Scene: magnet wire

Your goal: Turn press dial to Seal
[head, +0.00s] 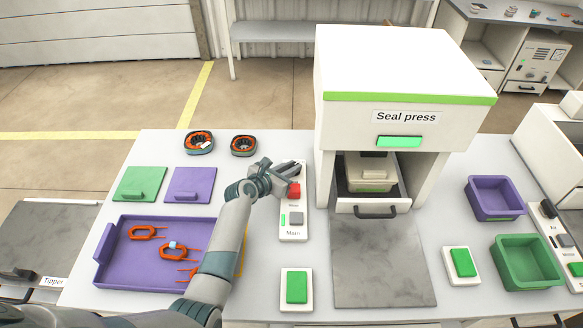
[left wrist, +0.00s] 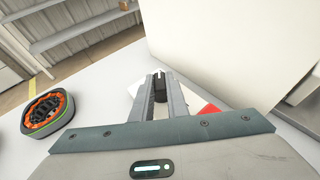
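The Seal press (head: 405,80) is a white box with a green stripe. A narrow white control panel (head: 293,228) stands left of it, with a red button (head: 294,190), a grey switch and a "Main" label. My left gripper (head: 295,170) is over the panel's far end and hides the dial in the head view. In the left wrist view the black dial (left wrist: 160,88) with a pale mark sits between the fingertips (left wrist: 161,84), which look closed on its sides. The dial's setting and lettering are not readable. My right gripper is not in view.
A purple tray (head: 104,262) with orange coils lies under my left forearm. Two dark rings with orange windings (head: 199,142) stand at the back. Green push buttons (head: 297,287), (head: 462,262) flank the grey mat (head: 380,270). Purple and green bins (head: 526,278) stand right.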

